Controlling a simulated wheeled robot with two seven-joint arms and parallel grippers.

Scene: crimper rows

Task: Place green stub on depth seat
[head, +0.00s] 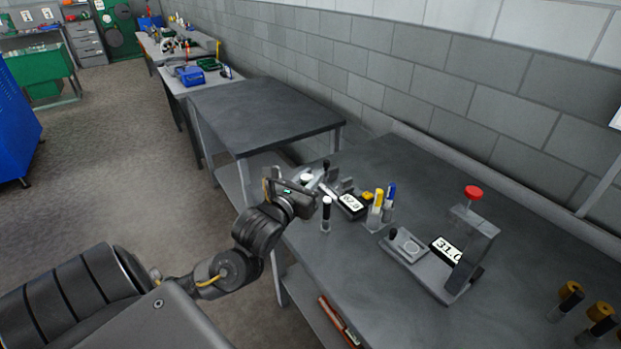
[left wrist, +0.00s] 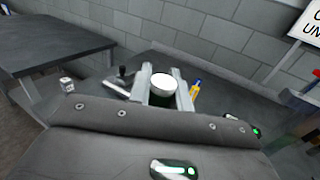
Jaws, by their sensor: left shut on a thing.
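A press-like stand with a red knob (head: 473,192) has a flat base with a round seat (head: 408,243) and a second display (head: 447,249). I cannot tell which is the depth seat.
A dark, white-topped cylinder (head: 326,214) stands close to the gripper. Yellow (head: 377,201) and blue (head: 391,192) pens stand upright between the devices. Gold-topped pieces (head: 571,289) stand at the far right. The table's front middle (head: 345,265) is clear.

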